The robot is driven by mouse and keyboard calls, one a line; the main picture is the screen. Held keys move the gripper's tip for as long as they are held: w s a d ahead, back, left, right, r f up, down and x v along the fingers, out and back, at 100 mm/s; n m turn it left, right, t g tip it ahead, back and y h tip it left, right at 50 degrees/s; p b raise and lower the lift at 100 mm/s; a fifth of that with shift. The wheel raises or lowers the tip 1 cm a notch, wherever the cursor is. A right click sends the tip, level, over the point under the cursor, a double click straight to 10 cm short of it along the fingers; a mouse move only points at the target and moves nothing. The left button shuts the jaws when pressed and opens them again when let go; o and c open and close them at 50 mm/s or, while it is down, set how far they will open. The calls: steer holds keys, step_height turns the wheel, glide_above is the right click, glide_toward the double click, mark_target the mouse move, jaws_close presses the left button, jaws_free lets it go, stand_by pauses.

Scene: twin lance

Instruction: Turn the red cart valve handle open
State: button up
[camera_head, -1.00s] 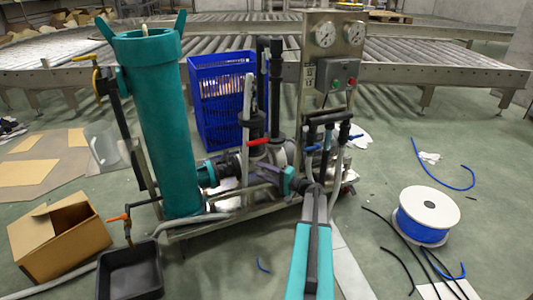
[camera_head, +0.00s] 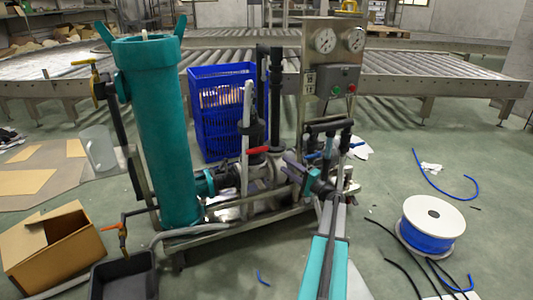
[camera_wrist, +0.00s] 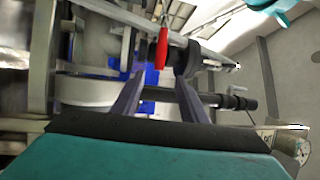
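The red valve handle (camera_head: 259,150) is a short bar on the cart's pipework, left of my gripper in the head view. In the wrist view the red handle (camera_wrist: 162,48) points down toward the camera and appears between the lines of my two fingers, just beyond their tips. My gripper (camera_wrist: 160,72) is open, with nothing between its dark fingers. In the head view my gripper (camera_head: 296,174) is in front of the cart's pipes, to the right of the handle. No contact with the handle shows; the exact gap cannot be told.
The cart carries a tall teal tank (camera_head: 165,130) on the left and a gauge panel (camera_head: 331,45) on the right. A blue crate (camera_head: 222,125) stands behind. A cardboard box (camera_head: 52,245), black bin (camera_head: 124,277) and blue spool (camera_head: 431,238) are on the floor.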

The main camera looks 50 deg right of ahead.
mark_target(265, 150)
steer(key=w+r+b, duration=0.2)
steer(key=w+b, duration=0.3)
steer(key=w, duration=0.8)
steer(key=shift+r, duration=0.15)
steer(key=shift+a, duration=0.1)
jaws_close()
